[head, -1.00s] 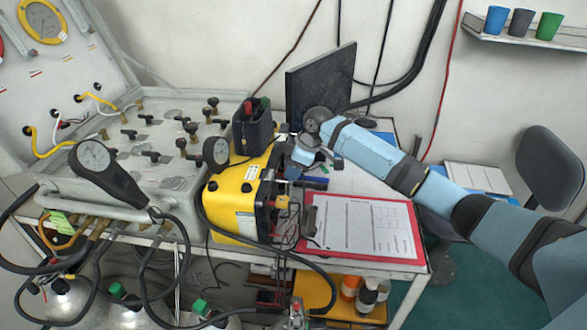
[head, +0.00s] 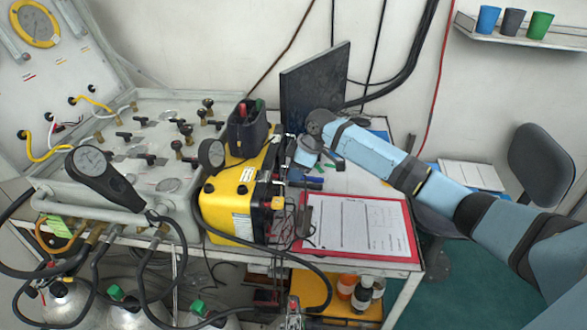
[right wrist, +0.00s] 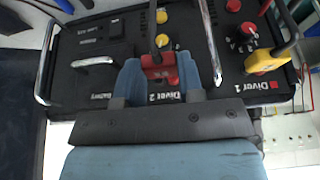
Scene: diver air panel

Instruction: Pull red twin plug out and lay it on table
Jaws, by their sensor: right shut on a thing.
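The red twin plug (right wrist: 160,68) is between the blue fingers of my right gripper (right wrist: 155,80) in the right wrist view. The gripper is shut on it, just above the "Diver 2" label of the black panel (right wrist: 120,80). I cannot tell whether its pins are still in the sockets. In the head view my right gripper (head: 303,157) is beside the panel side of the yellow box (head: 228,200), and the plug is hidden there. My left gripper is not in view.
A red clipboard with paper (head: 410,228) lies on the table in front of my right arm. A grey gauge console (head: 120,185) with hoses stands left. Metal handles (right wrist: 210,40) and a yellow plug (right wrist: 265,60) stick up near my fingers. A dark screen (head: 312,90) stands behind.

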